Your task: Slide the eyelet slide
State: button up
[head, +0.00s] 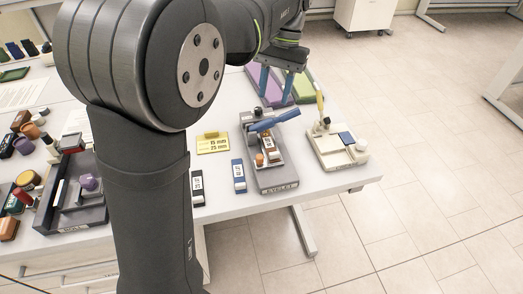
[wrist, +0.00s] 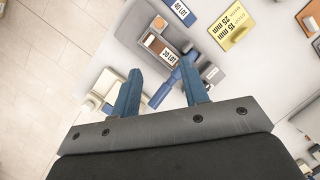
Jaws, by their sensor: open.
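The grey eyelet press (head: 277,179) stands near the table's front right, its front label reading roughly "EYELET". A blue lever (head: 275,120) lies across its top. A brown block with a white label (wrist: 160,47), perhaps the slide, sits in the press's channel; in the head view it shows small below the lever (head: 271,157). My gripper (head: 275,96) is above and behind the press, its two blue fingers apart and empty. In the wrist view its fingertips (wrist: 163,68) straddle the view of the lever (wrist: 187,76); contact cannot be told.
A cream device with a yellow lever (head: 335,150) stands right of the press. A blue labelled block (head: 239,176), a dark labelled block (head: 197,186) and a yellow "15 mm / 25 mm" sign (head: 213,144) are on its left. Purple and green trays lie behind.

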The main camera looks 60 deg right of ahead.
jog(key=m, duration=0.2)
send_near(260, 156)
jog(key=shift+y, duration=0.4)
jog(key=x, duration=0.8)
jog(key=shift+d+f, duration=0.15)
jog(key=shift+f, duration=0.3)
jog(key=shift+c, duration=0.2)
